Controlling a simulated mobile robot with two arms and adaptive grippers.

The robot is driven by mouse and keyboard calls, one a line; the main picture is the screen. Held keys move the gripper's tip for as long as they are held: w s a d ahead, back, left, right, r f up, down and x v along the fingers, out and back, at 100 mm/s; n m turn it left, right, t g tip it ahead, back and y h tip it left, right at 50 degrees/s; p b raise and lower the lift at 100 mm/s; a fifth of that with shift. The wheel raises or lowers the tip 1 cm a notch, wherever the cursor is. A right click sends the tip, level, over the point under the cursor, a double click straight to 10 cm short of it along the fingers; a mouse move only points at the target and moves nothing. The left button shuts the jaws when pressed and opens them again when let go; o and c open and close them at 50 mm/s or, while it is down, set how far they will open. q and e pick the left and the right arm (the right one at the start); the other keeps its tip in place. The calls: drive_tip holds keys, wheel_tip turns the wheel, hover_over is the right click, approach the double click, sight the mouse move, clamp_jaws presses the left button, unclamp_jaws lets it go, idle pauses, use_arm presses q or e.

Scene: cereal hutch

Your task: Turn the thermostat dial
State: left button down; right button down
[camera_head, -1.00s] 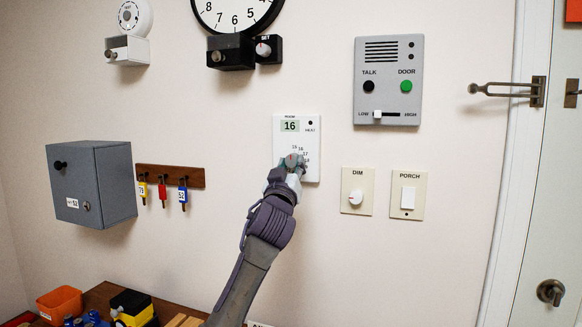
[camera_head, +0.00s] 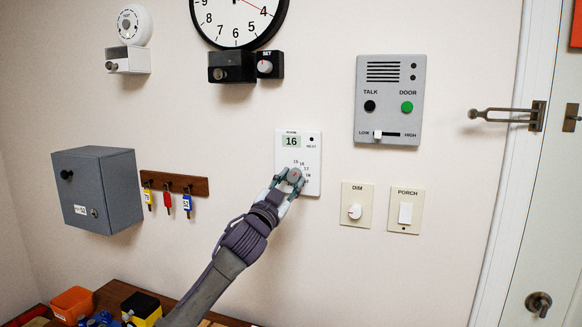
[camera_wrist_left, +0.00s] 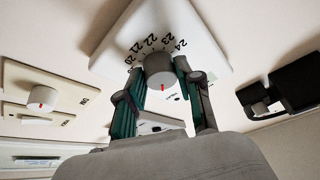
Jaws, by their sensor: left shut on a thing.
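The white thermostat (camera_head: 312,150) is on the wall in the middle of the head view. Its small display (camera_head: 291,141) reads 16. My left gripper (camera_head: 291,181) is at the lower part of the thermostat, shut on its dial (camera_head: 295,174). In the left wrist view the round grey dial (camera_wrist_left: 159,70) sits between the two fingers, with a red mark at its lower edge. Numbers from 20 to 24 show around it on the thermostat face. The fingers partly hide the dial in the head view. My right gripper is not in view.
A dimmer plate (camera_head: 357,190) and a porch switch (camera_head: 405,213) are to the right, under a grey intercom panel (camera_head: 388,80). A key rack (camera_head: 190,184) and grey box (camera_head: 100,190) are to the left. A clock (camera_head: 240,20) hangs above.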

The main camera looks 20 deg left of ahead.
use_arm(q)
drive_tip(key=m+g+h+p, duration=0.1)
drive_tip(key=m+p, duration=0.2)
drive_tip(key=m+g+h+p, duration=0.1)
drive_tip(key=m+p, duration=0.2)
drive_tip(key=p, duration=0.1)
drive_tip(key=r+m+g+h+p, duration=0.1)
drive_tip(key=m+p, duration=0.3)
drive_tip(key=shift+a, duration=0.25)
drive_tip(key=shift+f+m+g+h+p, duration=0.15)
drive_tip(key=shift+m+g+p, duration=0.15)
drive_tip(key=shift+m+p, duration=0.4)
drive_tip(key=shift+f+m+g+h+p, duration=0.15)
drive_tip(key=shift+m+g+p, duration=0.15)
drive_tip(key=shift+m+p, duration=0.35)
drive_tip(key=c, duration=0.8)
unclamp_jaws()
drive_tip(key=shift+o, duration=0.2)
drive_tip(key=v, duration=1.2)
